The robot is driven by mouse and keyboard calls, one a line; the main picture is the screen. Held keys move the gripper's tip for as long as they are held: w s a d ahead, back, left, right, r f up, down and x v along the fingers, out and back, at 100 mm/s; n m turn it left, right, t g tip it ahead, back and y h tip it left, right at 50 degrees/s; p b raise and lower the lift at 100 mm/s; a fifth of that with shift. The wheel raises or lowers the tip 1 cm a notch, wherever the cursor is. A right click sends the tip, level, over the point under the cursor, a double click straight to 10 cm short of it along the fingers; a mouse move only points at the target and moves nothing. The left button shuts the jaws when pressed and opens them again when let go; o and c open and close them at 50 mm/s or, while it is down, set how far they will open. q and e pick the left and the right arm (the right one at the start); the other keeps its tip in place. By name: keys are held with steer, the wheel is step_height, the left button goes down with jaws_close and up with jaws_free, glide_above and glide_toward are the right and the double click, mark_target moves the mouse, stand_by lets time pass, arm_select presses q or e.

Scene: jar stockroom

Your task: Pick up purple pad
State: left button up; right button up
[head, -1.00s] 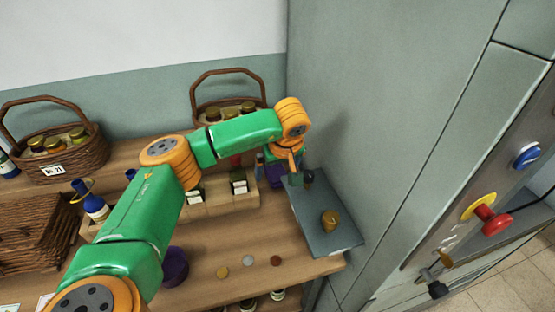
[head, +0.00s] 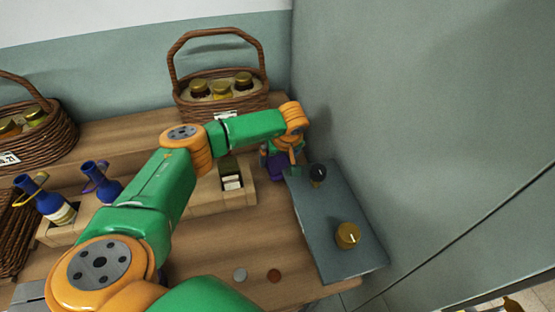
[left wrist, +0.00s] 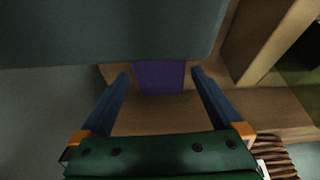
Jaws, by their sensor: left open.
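The purple pad (head: 277,168) is at the back of the wooden counter, beside the grey panel with knobs. My left gripper (head: 284,156) is right at it and covers part of it. In the left wrist view the purple pad (left wrist: 160,79) shows between the two blue fingers of my open left gripper (left wrist: 161,73). A dark slab edge hides its upper part in that view. I cannot tell whether the fingers touch it. My right gripper is not in view.
The grey panel (head: 330,225) carries a black knob (head: 318,173) and a gold knob (head: 347,235). A wooden rack (head: 238,195) stands left of the gripper. A wicker basket of jars (head: 222,108) stands behind. Coins (head: 240,274) lie on bare counter in front.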

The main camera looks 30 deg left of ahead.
arm_select(q)
steer(key=shift+w+a+f, duration=0.15)
steer(key=shift+w+f, duration=0.05)
steer(key=shift+f, duration=0.35)
steer(key=shift+f+b, duration=0.2)
steer(key=shift+b, duration=0.1)
steer(key=shift+c, duration=0.2)
steer(key=c, duration=1.1)
